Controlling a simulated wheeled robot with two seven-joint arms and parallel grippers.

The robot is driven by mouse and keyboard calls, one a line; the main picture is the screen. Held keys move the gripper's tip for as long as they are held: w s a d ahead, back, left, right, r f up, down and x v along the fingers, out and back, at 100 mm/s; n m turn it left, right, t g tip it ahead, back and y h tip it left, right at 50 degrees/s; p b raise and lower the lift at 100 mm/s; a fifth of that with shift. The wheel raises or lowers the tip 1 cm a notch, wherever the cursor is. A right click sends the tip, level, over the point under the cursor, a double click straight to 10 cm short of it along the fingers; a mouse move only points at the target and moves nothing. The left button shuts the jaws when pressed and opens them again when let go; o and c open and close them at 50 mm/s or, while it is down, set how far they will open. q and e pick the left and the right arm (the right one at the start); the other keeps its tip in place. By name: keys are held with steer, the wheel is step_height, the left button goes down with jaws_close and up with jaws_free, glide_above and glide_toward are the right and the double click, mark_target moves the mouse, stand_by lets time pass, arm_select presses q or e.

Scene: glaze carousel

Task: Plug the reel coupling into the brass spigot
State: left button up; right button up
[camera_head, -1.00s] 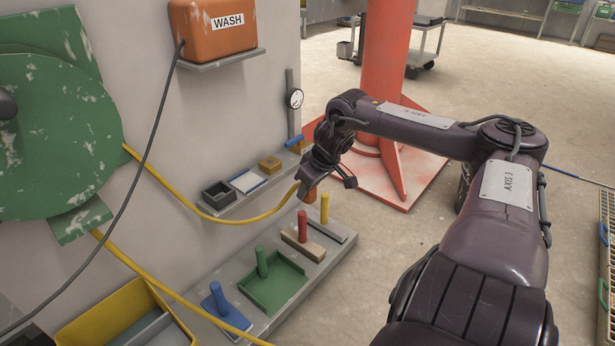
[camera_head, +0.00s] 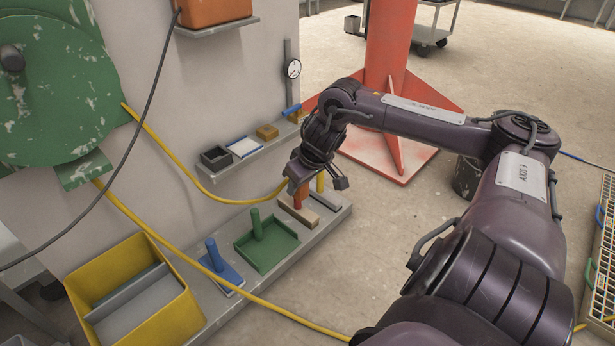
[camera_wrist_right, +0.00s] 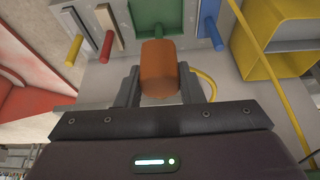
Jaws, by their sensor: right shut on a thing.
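The orange reel coupling (camera_wrist_right: 158,72) sits between the fingers of my right gripper (camera_wrist_right: 160,88) in the right wrist view. In the head view my right gripper (camera_head: 297,184) hangs in front of the wall, below the small shelf, and mostly hides the coupling. The yellow hose (camera_head: 180,157) runs from the green reel (camera_head: 58,90) to this gripper. A brass-coloured fitting with a blue lever (camera_head: 292,109) is on the wall at the shelf's right end; it may be the spigot, and its mouth cannot be made out. The coupling is apart from it. My left gripper is not in view.
A lower ledge (camera_head: 222,300) holds upright blue, green, red and yellow handles and a yellow bin (camera_head: 130,300). The small shelf (camera_head: 245,160) carries small boxes below a gauge (camera_head: 292,68). A red column (camera_head: 385,50) stands behind my right arm.

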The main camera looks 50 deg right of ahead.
steer(key=a+r, duration=0.2)
steer(key=a, duration=1.1)
steer(key=a+r, duration=0.3)
steer(key=a, duration=1.1)
steer(key=shift+s+r+n+p, duration=0.2)
steer(key=shift+s+n+p, duration=0.05)
steer(key=shift+n+p, duration=0.2)
